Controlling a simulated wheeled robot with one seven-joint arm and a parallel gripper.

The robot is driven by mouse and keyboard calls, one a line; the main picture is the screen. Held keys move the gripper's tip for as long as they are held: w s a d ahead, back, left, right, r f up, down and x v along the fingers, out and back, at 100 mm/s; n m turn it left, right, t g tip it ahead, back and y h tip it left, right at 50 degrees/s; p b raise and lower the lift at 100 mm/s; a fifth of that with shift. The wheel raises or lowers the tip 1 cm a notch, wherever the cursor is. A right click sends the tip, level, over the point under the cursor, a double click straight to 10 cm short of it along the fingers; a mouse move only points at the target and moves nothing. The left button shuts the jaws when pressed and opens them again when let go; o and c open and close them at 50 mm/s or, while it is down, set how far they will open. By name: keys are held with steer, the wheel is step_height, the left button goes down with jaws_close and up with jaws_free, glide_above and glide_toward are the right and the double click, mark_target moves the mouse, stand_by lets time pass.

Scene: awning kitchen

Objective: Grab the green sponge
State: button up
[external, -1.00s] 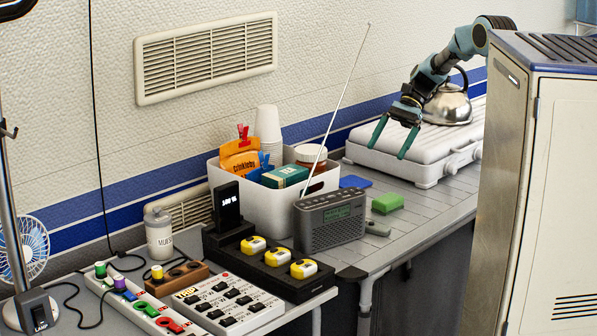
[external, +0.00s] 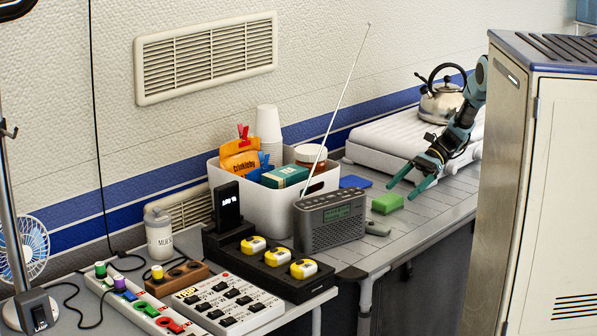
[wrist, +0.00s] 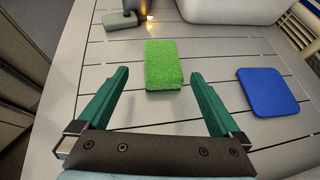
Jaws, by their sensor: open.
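The green sponge (external: 387,203) lies flat on the slatted grey table, to the right of the grey radio. In the wrist view the green sponge (wrist: 163,65) is ahead of my gripper (wrist: 160,80), roughly centred between the fingers and a little beyond the fingertips. My gripper (external: 400,190) is open and empty, with its green fingers spread. In the external view it is close to the sponge, just right of it and angled down toward the table.
A blue sponge-like pad (wrist: 268,92) lies to the right in the wrist view. A small grey object (external: 376,228) lies near the radio (external: 330,220). The table's front edge is close.

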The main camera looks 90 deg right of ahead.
mark_target(388, 196)
steer(key=x, duration=0.2)
steer(key=p+x, duration=0.1)
steer(key=x, duration=0.1)
steer(key=p+x, duration=0.1)
steer(key=shift+w+a+r, duration=0.1)
steer(key=shift+w+a, duration=0.15)
steer(key=shift+w, duration=0.25)
steer(key=shift+w+a+f, duration=0.15)
steer(key=shift+w+f, duration=0.05)
steer(key=shift+f, duration=0.1)
steer(key=c, duration=1.3)
steer(key=shift+c, duration=0.2)
steer(key=shift+r, duration=0.15)
